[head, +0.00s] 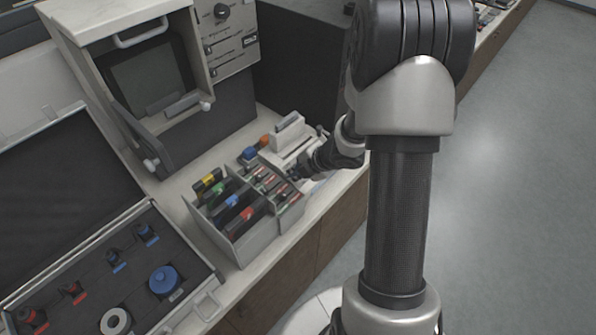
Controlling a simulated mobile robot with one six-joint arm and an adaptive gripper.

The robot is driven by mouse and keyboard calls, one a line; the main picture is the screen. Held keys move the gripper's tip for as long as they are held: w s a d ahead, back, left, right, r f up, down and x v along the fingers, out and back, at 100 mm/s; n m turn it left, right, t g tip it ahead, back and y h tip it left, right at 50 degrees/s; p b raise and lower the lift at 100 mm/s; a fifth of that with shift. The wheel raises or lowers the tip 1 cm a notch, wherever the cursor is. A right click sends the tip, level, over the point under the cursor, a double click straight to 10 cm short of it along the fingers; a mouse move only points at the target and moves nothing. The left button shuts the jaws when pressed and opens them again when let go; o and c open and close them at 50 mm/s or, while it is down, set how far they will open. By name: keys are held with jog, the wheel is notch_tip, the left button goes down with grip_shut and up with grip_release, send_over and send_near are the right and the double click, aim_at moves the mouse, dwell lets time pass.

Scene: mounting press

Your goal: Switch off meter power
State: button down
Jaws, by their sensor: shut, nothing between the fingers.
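My gripper (296,174) is small in the head view, at the end of my arm that reaches in from the right. Its dark fingers are shut and empty. They point left and down beside a light grey device (289,140) on the counter, just over the right end of the organizer. I cannot tell whether they touch anything. The grey device has a raised block on top and may be the meter, but no label or power switch is readable. A control panel (227,42) with a dark knob and several small switches is on the press at the back.
A grey organizer (243,255) holds coloured-top folders and small items. A blue and an orange piece (250,154) lie behind it. An open case (190,318) with foam-set parts is at left. The press's open door (130,135) overhangs the counter (180,188).

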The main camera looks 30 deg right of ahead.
jog(key=shift+w+a+f, duration=0.15)
jog(key=shift+w+f, duration=0.1)
jog(key=shift+s, duration=0.1)
